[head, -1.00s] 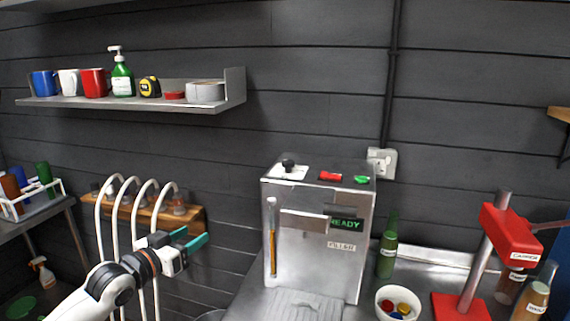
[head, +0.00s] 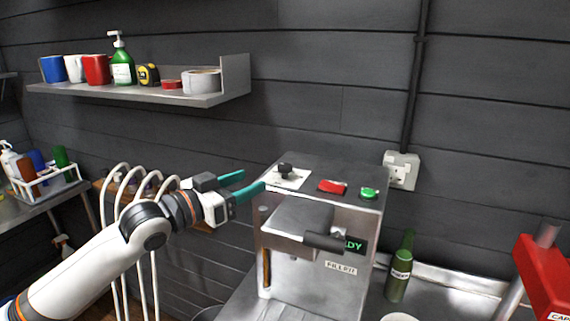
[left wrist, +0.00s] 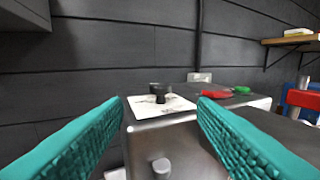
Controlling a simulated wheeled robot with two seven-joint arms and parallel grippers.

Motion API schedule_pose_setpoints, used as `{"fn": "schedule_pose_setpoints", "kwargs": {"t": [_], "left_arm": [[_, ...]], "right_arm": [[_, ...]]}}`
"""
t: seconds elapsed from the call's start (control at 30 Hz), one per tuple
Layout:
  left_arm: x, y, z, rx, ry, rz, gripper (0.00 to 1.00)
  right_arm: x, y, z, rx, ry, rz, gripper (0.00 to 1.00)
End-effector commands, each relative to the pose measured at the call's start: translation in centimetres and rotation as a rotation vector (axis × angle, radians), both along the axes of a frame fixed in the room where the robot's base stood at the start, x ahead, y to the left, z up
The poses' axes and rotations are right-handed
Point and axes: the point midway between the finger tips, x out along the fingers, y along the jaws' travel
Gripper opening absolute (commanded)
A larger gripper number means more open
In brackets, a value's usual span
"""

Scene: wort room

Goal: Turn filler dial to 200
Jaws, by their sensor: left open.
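The filler (head: 300,270) is a steel box on the counter. Its dial is a black knob (head: 285,168) on a white plate (head: 297,181) at the top left; the plate's markings are too small to read. My left gripper (head: 252,182) is open and empty, its two teal fingers pointing at the dial from the left, just short of it. In the left wrist view the black knob (left wrist: 158,90) stands beyond the fingertips, between them and untouched. My right gripper is not in view.
A red button (head: 332,187) and a green button (head: 368,193) sit right of the dial. A dark-handled part (head: 303,216) juts from the filler's front. A green bottle (head: 400,268) stands to its right. White hoses (head: 112,240) hang behind my left arm. A shelf (head: 150,93) runs above.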

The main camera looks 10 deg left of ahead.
Motion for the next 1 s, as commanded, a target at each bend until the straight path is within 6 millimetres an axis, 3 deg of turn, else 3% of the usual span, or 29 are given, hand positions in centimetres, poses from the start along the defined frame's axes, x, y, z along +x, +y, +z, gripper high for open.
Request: {"fn": "schedule_pose_setpoints", "kwargs": {"t": [0.2,0.5,0.9,1.0], "left_arm": [[3.8,-2.7,0.5,-0.004,0.001,-0.003,0.52],[7.6,-5.1,0.3,-0.002,0.0,-0.002,0.52],[8.3,-5.6,0.0,0.001,0.0,-0.001,0.52],[8.2,-5.6,0.0,0.001,0.0,-0.001,0.39]], "right_arm": [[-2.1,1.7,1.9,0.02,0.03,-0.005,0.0],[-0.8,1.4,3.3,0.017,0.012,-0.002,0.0],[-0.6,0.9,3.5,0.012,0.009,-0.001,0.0],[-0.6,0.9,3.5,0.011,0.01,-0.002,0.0]]}}
